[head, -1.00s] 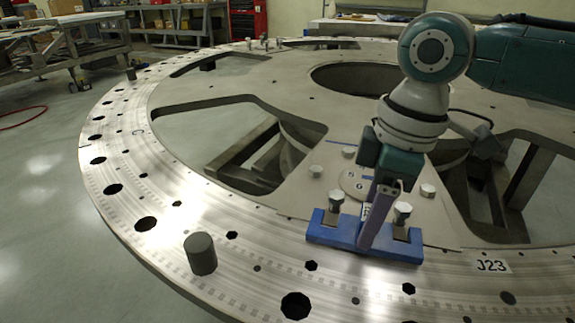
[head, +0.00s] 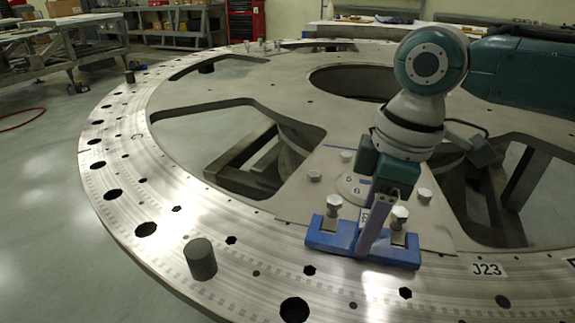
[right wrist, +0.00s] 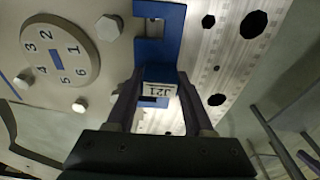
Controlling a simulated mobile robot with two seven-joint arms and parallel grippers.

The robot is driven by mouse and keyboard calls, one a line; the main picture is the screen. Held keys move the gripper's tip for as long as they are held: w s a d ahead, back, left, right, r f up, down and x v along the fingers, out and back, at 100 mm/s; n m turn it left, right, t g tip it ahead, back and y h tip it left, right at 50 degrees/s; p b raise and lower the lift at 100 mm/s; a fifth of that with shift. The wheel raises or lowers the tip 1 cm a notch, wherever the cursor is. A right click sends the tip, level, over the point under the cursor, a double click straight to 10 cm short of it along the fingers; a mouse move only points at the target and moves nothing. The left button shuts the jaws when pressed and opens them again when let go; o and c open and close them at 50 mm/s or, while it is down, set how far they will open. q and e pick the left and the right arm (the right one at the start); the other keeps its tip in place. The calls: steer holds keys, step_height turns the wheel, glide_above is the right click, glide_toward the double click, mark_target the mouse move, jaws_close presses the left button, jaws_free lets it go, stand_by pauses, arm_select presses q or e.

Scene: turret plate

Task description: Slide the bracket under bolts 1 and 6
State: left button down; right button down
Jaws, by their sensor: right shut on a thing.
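The blue bracket (head: 345,241) lies on the turret plate (head: 230,262) near its inner disc. It also shows in the right wrist view (right wrist: 152,52). My right gripper (head: 372,236) is shut on the middle of the bracket, at the part with the J21 label (right wrist: 158,91). Two tall bolts, one at the left (head: 334,203) and one at the right (head: 399,214), stand over the bracket's two slots in the head view. I cannot tell exactly how deep the shanks sit in the slots. A numbered dial (right wrist: 60,55) lies beside the bracket. My left gripper is out of view.
Other bolts (head: 314,175) stand around the dial. A dark cylinder (head: 201,259) stands on the plate's rim, left of the bracket. The rim has several holes. A J23 label (head: 487,270) lies to the right. Large openings flank the disc section.

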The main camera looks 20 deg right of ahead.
steer(key=shift+w+d, duration=0.1)
steer(key=shift+w, duration=0.05)
steer(key=shift+w+d, duration=0.1)
steer(key=shift+w, duration=0.05)
steer(key=shift+w+d+b, duration=0.35)
steer(key=shift+w, duration=0.05)
steer(key=shift+d, duration=0.1)
stand_by(0.6)
steer(key=shift+w+d+b, duration=0.4)
steer(key=shift+w+b, duration=0.05)
steer(key=shift+w, duration=0.1)
steer(key=shift+w+d, duration=0.1)
steer(key=shift+w+d, duration=0.15)
steer(key=shift+w, duration=0.05)
stand_by(0.3)
steer(key=shift+w+d, duration=0.15)
steer(key=shift+w, duration=0.05)
